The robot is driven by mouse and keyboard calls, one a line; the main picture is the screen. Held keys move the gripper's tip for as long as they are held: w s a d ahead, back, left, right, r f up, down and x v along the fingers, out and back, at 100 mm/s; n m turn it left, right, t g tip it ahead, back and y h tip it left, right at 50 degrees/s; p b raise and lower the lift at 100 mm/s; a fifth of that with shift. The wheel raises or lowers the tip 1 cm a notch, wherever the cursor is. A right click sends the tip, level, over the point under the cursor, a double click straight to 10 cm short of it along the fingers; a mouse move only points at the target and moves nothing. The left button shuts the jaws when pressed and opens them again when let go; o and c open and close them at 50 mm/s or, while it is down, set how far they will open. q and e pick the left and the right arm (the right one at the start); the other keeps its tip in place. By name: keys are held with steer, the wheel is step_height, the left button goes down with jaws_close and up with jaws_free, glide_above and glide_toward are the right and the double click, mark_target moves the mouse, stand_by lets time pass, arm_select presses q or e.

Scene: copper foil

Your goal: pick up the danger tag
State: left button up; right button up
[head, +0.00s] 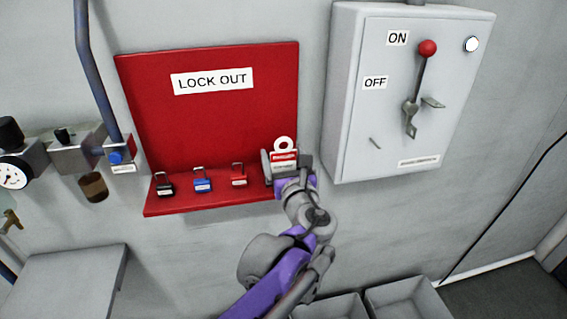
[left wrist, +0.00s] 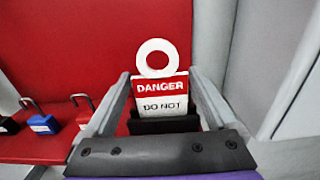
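The danger tag (head: 284,161) is a white and red card with a white ring on top. It stands upright at the right end of the red lock-out shelf. In the left wrist view the tag (left wrist: 161,89) reads "DANGER DO NOT", and its lower end is hidden behind a black block (left wrist: 164,124). My left gripper (head: 285,160) is at the tag. Its two fingers (left wrist: 159,80) are spread, one on each side of the tag, close to its edges. Contact with the tag cannot be made out. My right gripper is in neither view.
Black, blue (head: 202,180) and red (head: 239,174) padlocks stand on the shelf (head: 215,199) left of the tag. A grey switch box (head: 385,120) with a red-knobbed lever is close on the right. Grey bins (head: 408,298) are below.

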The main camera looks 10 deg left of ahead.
arm_select(q)
steer(key=c, duration=1)
